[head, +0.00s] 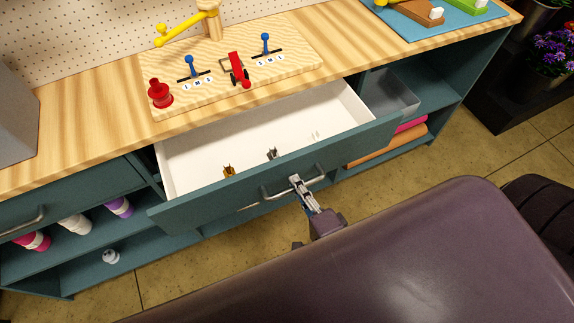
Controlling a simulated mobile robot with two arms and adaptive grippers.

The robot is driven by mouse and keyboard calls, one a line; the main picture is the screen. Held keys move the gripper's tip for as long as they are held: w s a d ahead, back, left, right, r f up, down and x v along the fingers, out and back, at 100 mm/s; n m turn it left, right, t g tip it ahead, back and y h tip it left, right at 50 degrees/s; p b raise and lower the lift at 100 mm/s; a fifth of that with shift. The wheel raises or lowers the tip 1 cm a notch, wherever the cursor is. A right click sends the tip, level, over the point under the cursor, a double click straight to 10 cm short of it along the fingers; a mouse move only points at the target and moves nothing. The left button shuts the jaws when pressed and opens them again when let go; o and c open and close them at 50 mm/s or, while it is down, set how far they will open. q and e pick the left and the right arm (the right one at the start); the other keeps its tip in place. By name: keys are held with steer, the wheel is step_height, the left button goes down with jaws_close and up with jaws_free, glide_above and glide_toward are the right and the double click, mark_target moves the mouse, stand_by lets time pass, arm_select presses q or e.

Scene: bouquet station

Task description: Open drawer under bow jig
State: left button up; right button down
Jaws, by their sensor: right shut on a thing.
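The bow jig (235,70) is a pale wooden board on the worktop, with blue pegs, a red clamp, a red knob and a yellow lever. Under it the teal drawer (230,205) is pulled out, and its white inside shows. A few small items, one golden and one grey, lie in the drawer near its front. My right gripper (296,182) is at the drawer's metal bar handle (265,192) and is shut on it. My left gripper is not in view.
A closed drawer (70,205) is at the left, over shelves with ribbon spools (75,223). A grey bin (395,92) and rolls (390,145) sit on the shelf at right. A blue mat (420,25) lies at the back right. Tiled floor (480,145) is free at right.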

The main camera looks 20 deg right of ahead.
steer(key=shift+f+v, duration=0.25)
steer(key=shift+v, duration=0.9)
steer(key=shift+f+v, duration=0.25)
steer(key=shift+v, duration=0.95)
steer(key=shift+s, duration=0.1)
steer(key=c, duration=2)
jaws_free()
steer(key=shift+o, duration=0.2)
steer(key=v, duration=1.2)
